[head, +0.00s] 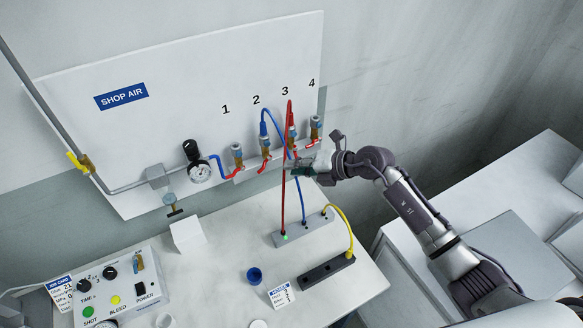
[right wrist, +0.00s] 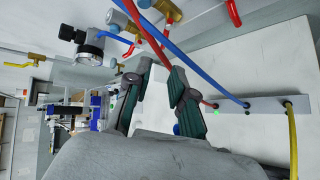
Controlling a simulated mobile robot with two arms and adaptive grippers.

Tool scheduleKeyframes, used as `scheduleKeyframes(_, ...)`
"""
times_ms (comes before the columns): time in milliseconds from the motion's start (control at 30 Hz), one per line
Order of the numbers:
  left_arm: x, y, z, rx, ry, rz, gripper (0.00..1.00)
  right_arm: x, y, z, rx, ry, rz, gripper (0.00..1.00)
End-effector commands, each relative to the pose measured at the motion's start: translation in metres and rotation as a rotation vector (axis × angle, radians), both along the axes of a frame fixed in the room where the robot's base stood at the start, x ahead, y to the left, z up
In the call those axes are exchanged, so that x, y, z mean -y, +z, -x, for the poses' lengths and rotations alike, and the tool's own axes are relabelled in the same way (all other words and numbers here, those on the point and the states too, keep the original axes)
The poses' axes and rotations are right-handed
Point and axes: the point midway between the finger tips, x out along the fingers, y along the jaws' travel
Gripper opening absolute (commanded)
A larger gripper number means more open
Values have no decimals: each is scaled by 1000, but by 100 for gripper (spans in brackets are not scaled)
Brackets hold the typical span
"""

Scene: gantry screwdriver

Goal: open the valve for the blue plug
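The blue hose (head: 276,127) loops down from the fitting under number 2 on the white panel to the grey block on the table. Its blue plug (head: 263,128) sits on that fitting. A red valve handle (head: 264,167) is below number 2, angled down to the left. The blue hose also shows in the right wrist view (right wrist: 205,76). My right gripper (head: 304,171) is in front of the panel, below numbers 3 and 4, right of that handle. In the right wrist view its green-padded fingers (right wrist: 160,75) are apart, with nothing held between them. My left gripper is not in view.
A red hose (head: 284,165) hangs close to my right gripper. The grey block (head: 318,227), a dark block (head: 327,271) and a blue cap (head: 254,275) are on the table.

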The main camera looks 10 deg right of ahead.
Motion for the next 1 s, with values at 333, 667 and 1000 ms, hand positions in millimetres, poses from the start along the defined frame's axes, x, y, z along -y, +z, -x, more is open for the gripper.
scheduleKeyframes(333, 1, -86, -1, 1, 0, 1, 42, -83, 15, 52, -334, -94, -1013, 22)
scheduleKeyframes(667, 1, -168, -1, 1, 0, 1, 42, -42, -41, 57, -1081, -390, -2066, 22)
scheduleKeyframes(1000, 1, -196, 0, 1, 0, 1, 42, -38, -103, 67, -1614, -531, -2444, 22)
